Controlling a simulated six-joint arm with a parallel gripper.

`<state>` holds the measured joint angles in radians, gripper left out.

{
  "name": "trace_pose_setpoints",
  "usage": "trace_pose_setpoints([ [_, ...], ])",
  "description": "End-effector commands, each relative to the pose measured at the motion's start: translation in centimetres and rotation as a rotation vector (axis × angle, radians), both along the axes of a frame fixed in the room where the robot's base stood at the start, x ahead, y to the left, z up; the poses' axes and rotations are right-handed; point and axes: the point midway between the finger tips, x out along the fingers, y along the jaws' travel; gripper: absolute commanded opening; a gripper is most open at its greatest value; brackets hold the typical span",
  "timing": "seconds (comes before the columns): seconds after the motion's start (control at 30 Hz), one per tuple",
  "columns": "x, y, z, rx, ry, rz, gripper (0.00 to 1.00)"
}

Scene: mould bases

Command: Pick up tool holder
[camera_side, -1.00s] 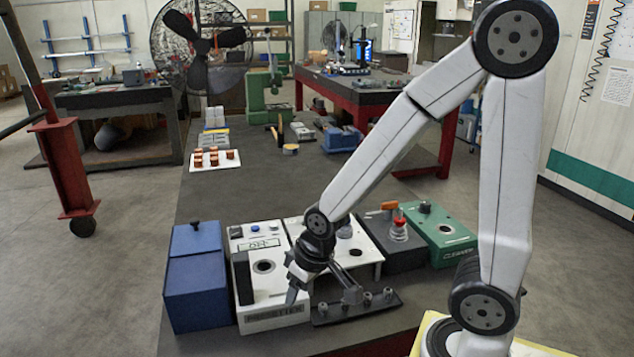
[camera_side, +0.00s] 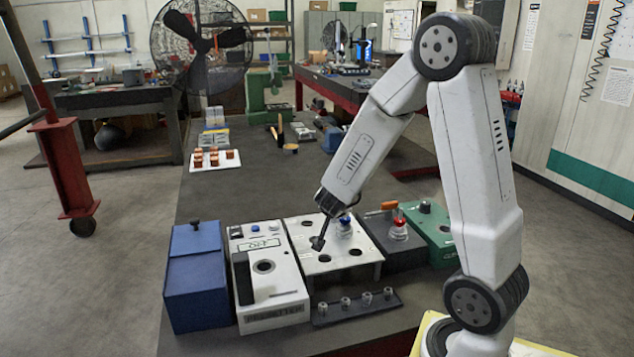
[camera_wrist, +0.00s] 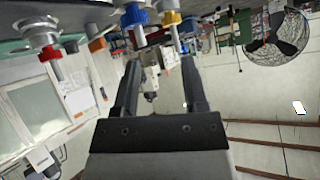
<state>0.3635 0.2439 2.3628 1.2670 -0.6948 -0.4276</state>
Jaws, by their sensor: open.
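My gripper (camera_side: 319,242) is above the white stand (camera_side: 345,262) with round holes in the side view. In the wrist view its two fingers (camera_wrist: 160,64) are spread apart with nothing held between them. A tool holder with a blue ring (camera_side: 344,226) stands in the stand, just right of my gripper; it also shows in the wrist view (camera_wrist: 133,15). A tool holder with a red top (camera_side: 399,227) stands on the dark block. The wrist view shows a yellow-ringed tool holder (camera_wrist: 172,19), which I cannot make out in the side view.
The white presetter box (camera_side: 272,290) and a blue box (camera_side: 195,290) stand left of the stand. A low dark rail with several pegs (camera_side: 357,307) lies in front. The dark block (camera_side: 385,245) and green cleaner box (camera_side: 437,240) are right.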

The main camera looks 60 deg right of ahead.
Motion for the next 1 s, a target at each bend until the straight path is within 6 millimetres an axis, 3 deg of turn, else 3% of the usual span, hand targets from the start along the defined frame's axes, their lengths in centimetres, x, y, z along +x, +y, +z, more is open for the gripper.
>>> trace_pose_setpoints([
  [0.2,-5.6,-4.2,0.1,-0.07,0.068,-0.357,0.56],
  [0.4,-9.7,-5.5,0.0,-0.094,0.144,-0.584,0.56],
  [0.57,-11.0,-5.6,0.0,-0.098,0.174,-0.656,0.56],
  [1.0,-11.8,-7.0,-0.8,-0.099,0.178,-0.664,0.56],
])
